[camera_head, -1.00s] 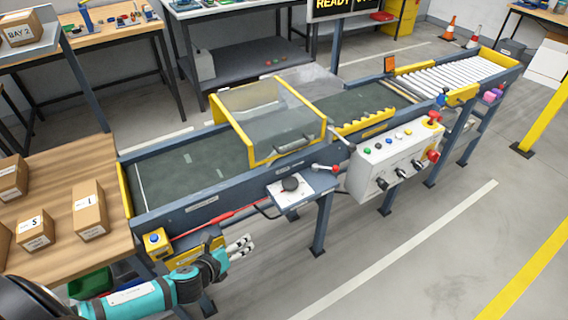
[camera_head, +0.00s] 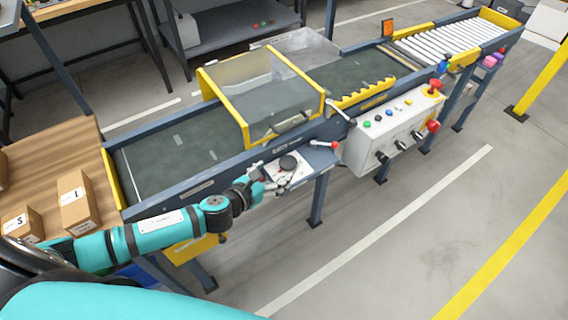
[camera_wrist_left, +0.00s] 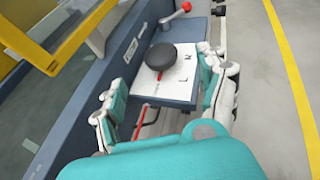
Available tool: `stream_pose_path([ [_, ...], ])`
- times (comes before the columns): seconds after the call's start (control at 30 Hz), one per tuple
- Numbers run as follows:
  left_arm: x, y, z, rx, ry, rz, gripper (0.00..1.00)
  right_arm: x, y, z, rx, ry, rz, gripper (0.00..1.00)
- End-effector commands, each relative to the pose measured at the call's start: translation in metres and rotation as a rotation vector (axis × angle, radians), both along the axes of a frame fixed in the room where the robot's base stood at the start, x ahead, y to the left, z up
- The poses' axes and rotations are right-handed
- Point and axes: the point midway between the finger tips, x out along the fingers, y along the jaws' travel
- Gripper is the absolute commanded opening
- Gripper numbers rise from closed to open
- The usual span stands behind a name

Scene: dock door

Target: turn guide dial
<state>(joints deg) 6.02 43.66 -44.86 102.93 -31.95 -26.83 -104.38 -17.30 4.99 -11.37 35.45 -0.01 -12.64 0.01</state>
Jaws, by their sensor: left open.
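The guide dial is a round black knob (camera_head: 288,163) on a white plate (camera_head: 297,177), on a blue-grey shelf at the conveyor's near side. In the left wrist view the dial (camera_wrist_left: 175,57) sits ahead, and the plate (camera_wrist_left: 150,82) carries dark letters and a red mark. My left gripper (camera_head: 269,176) is just left of the dial. In the left wrist view its open fingers (camera_wrist_left: 165,92) stand on either side of the plate's near end, with the dial beyond the tips. I see no contact with the dial. My right gripper is not in view.
A red-tipped lever (camera_head: 325,144) stands just right of the dial. A yellow-framed clear guard (camera_head: 262,95) rises behind it over the belt. A control box (camera_head: 395,133) with buttons and knobs hangs further right. The floor in front is clear.

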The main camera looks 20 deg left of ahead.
Motion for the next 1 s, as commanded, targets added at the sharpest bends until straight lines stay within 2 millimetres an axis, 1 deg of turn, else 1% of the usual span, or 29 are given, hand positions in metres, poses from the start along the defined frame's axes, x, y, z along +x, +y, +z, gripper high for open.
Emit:
stream_pose_path([
  [0.03, 0.011, -0.004, -0.003, -0.003, -0.002, 0.0, 0.75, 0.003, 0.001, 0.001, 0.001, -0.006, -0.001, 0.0],
  [0.1, 0.023, -0.007, -0.009, -0.003, -0.001, 0.001, 0.75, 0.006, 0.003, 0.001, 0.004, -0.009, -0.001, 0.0],
  [0.2, 0.038, -0.012, -0.015, -0.002, -0.002, -0.001, 0.75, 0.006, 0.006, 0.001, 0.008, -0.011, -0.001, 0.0],
  [0.3, 0.049, -0.014, -0.021, -0.002, 0.0, 0.0, 0.75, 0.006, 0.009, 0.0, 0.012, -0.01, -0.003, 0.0],
  [0.5, 0.058, -0.017, -0.025, -0.001, 0.001, -0.001, 0.75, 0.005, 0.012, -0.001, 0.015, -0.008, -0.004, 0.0],
  [0.77, 0.059, -0.017, -0.025, -0.001, 0.0, -0.001, 0.75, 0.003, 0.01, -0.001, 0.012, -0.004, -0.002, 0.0],
  [1.0, 0.058, -0.017, -0.025, -0.001, 0.0, -0.001, 0.44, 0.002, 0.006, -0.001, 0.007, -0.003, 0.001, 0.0],
])
